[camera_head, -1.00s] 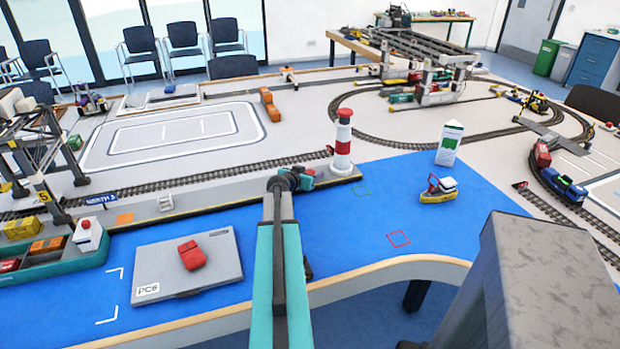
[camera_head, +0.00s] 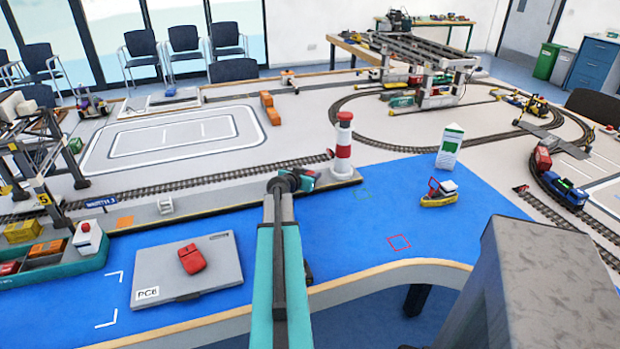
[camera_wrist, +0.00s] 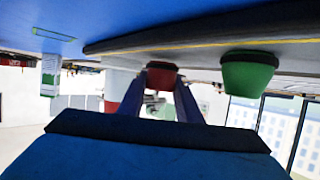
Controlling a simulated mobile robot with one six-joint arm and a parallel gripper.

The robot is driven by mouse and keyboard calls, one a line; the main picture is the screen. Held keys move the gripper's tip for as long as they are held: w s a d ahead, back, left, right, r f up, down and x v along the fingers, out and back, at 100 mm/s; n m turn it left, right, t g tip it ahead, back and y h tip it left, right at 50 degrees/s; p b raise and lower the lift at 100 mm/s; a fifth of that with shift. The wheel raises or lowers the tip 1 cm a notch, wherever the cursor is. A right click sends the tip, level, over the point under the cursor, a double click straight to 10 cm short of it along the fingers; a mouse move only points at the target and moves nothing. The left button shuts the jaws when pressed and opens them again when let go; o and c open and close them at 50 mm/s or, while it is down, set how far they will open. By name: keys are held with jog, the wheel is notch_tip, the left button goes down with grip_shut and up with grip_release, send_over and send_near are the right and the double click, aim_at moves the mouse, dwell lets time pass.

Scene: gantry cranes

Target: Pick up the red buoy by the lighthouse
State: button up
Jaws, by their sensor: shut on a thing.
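The red buoy (camera_wrist: 161,77) shows between the two finger tips of my gripper (camera_wrist: 160,84) in the wrist view, which looks upside down. My gripper is shut on it. Its base is close to the grey quay edge, and I cannot tell whether it still touches. The red-and-white lighthouse (camera_head: 343,150) stands on the quay end, just right of and beyond my wrist. Part of a red-and-white shape, likely the lighthouse, shows left of the fingers in the wrist view.
A green buoy (camera_wrist: 248,75) stands right of my fingers in the wrist view. A white-and-green tower (camera_head: 449,148) and a yellow boat (camera_head: 438,200) are on the right. A grey laptop (camera_head: 215,277) with a red object (camera_head: 192,260) lies left of my arm.

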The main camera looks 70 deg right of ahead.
notch_tip(320, 180, up, 2)
jog(key=shift+r+b, duration=0.2)
jog(key=shift+b, duration=0.15)
jog(key=shift+s+a+r, duration=0.1)
jog(key=shift+a, duration=0.25)
jog(key=a+b, duration=0.1)
jog(key=a, duration=0.2)
jog(key=s+a, duration=0.1)
jog(key=a, duration=0.2)
jog(key=a+r+b, duration=0.1)
jog(key=a, duration=0.3)
jog(key=shift+s+b, duration=0.3)
jog(key=shift+s, duration=0.05)
jog(key=shift+a+r+p, duration=0.15)
jog(key=shift+r+p, duration=0.05)
jog(key=shift+p, duration=0.75)
jog(key=shift+s+a+p, duration=0.1)
jog(key=shift+a+p, duration=0.1)
jog(key=shift+p, duration=0.5)
jog(key=a+p, duration=0.1)
jog(key=p, duration=0.2)
jog(key=a+p, duration=0.1)
jog(key=p, duration=0.2)
jog(key=shift+s+r+p, duration=0.2)
jog(key=shift+p, duration=0.2)
jog(key=shift+a+p, duration=0.35)
jog(key=shift+p, duration=0.9)
jog(key=a+p, duration=0.1)
jog(key=p, duration=0.2)
jog(key=shift+s, duration=0.15)
